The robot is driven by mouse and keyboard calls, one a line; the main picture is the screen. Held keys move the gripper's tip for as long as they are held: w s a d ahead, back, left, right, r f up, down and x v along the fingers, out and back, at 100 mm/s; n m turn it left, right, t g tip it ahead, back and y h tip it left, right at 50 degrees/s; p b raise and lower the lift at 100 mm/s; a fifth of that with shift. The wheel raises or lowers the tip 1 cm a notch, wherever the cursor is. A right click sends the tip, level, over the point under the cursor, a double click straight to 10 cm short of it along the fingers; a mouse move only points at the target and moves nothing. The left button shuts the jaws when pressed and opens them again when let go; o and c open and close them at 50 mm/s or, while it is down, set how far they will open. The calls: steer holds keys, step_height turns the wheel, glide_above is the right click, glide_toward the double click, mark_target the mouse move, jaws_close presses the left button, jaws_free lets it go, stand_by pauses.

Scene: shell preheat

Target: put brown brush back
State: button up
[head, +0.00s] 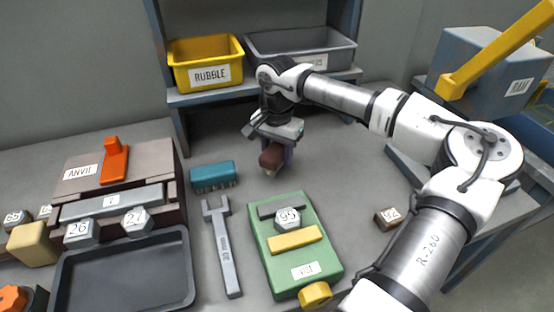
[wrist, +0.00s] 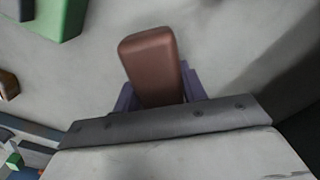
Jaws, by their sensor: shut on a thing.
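The brown brush (head: 271,157) is held in my gripper (head: 281,150), behind the green vise at the middle of the table. In the wrist view the brush (wrist: 155,62) shows as a reddish-brown block between the purple fingers of my gripper (wrist: 158,92). My gripper is shut on it. The underside of the brush is mostly hidden, and I cannot tell whether it touches the table. A teal brush (head: 213,176) with bristles down stands on the table to the left.
The green vise (head: 318,247) holds a hex piece marked 95 (head: 288,218). A grey wrench (head: 222,248), an anvil block (head: 88,178) and a dark tray (head: 128,232) lie left. A yellow rubble bin (head: 207,62) and a grey bin (head: 300,45) stand on the back shelf. A brown block (head: 387,218) lies right.

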mark_target(277, 146)
steer(key=shift+f, duration=1.5)
steer(key=o, duration=0.9)
steer(key=shift+o, duration=0.2)
step_height(277, 146, up, 12)
steer(key=shift+r+b, duration=0.2)
steer(key=shift+b, duration=0.2)
